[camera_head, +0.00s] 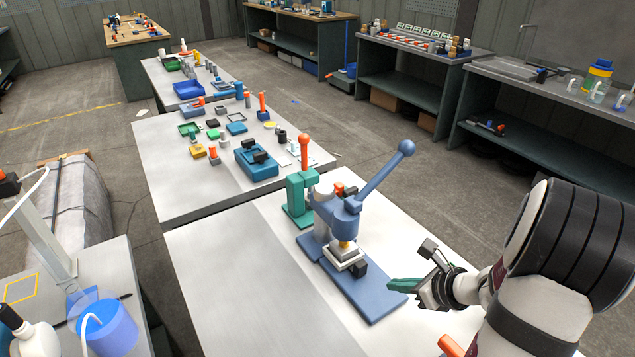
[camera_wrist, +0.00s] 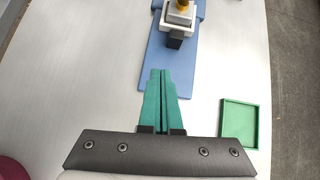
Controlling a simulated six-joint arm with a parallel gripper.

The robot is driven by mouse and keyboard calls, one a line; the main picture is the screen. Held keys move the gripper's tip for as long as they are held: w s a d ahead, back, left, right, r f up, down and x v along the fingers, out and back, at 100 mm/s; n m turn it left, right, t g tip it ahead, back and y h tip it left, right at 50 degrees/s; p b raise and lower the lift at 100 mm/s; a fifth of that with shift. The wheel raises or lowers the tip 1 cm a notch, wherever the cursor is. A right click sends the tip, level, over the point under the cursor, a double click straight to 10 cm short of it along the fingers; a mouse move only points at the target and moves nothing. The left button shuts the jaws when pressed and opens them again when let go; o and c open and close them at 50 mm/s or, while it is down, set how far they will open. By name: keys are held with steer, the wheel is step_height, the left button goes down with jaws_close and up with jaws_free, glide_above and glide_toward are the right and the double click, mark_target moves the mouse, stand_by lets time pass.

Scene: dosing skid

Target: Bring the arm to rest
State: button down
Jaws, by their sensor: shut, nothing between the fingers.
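My gripper (camera_head: 405,285) has green fingers and is at the lower right in the head view, just right of the near end of a blue press. In the wrist view my gripper (camera_wrist: 161,75) is shut, its two green fingers side by side with nothing between them. The blue press (camera_head: 345,235) stands on the table with its ball-ended lever raised to the upper right. Its base plate (camera_wrist: 158,72) lies ahead of and partly beneath the fingertips in the wrist view. Whether the fingers touch the plate cannot be told.
A green square tray (camera_wrist: 240,122) lies right of my fingers in the wrist view. A green press with an orange knob (camera_head: 303,190) stands behind the blue one. The pale table (camera_head: 240,285) is clear to the left. A blue container (camera_head: 108,325) stands on the lower-left bench.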

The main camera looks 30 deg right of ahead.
steer(key=w+a+r+n+g+y, duration=0.1)
steer(key=a+r+n+g+y, duration=0.2)
steer(key=a+n, duration=0.65)
steer(key=w+a+r+n+g+y, duration=0.15)
steer(key=a+r+n, duration=0.35)
steer(key=a, duration=0.9)
steer(key=s+a+n+g+h, duration=0.1)
steer(key=s+a+n+g, duration=0.1)
steer(key=s+a+n, duration=0.2)
steer(key=s+a+r+n+g+h, duration=0.1)
steer(key=s+a+n, duration=0.3)
steer(key=s+n, duration=0.6)
steer(key=shift+s+a+r+n+g+h, duration=0.3)
steer(key=shift+s+a+n+g+h, duration=0.1)
steer(key=shift+s+g+h, duration=0.35)
